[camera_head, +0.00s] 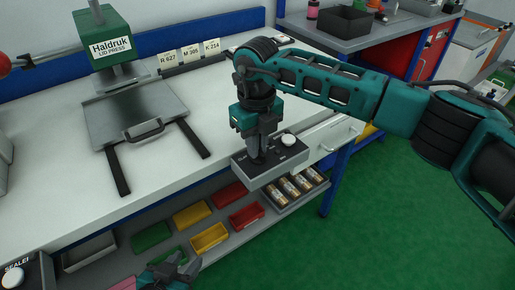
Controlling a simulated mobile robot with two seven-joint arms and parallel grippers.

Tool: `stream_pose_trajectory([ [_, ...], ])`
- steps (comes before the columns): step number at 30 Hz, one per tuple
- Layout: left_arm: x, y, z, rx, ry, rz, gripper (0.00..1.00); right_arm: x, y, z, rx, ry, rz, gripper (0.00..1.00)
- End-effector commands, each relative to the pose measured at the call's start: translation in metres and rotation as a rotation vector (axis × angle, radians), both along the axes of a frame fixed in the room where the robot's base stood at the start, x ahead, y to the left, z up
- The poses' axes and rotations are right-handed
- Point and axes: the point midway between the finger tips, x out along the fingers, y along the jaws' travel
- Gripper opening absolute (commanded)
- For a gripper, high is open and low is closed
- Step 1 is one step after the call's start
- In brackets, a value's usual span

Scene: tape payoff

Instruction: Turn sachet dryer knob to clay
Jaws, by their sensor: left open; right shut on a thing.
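A dark control box (276,167) sits at the front right edge of the white bench. A white round knob (288,140) on its right part is in plain view. My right gripper (258,158) points down onto the left part of the box and is shut on a knob there, mostly hidden by the fingers. The box's lettering is too small to read, so I cannot tell which setting the knob points to. My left gripper (163,276) is low at the bottom edge, partly out of frame, open and away from the box.
A green Haldruk lid press (110,38) stands at the back left, with a grey plate (137,115) before it. Yellow, red and green bins and a tray of cylinders (297,187) are on the lower shelf. Another white knob (13,277) shows bottom left. The bench middle is clear.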

Motion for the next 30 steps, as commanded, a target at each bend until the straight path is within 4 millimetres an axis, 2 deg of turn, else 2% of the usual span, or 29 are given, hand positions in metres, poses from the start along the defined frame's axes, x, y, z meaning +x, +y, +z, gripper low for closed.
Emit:
stream_pose_trajectory([
  [9,0.004,-0.006,-0.011,-0.012,0.001,-0.011,0.43,0.000,0.001,-0.002,0.000,-0.003,0.298,0.00],
  [18,0.008,-0.014,-0.013,-0.024,-0.006,-0.026,0.43,-0.002,0.002,-0.001,0.000,-0.003,0.553,0.00],
  [30,0.013,-0.015,-0.012,-0.028,-0.016,-0.030,0.43,-0.003,0.003,0.001,0.001,-0.003,0.746,0.00],
])
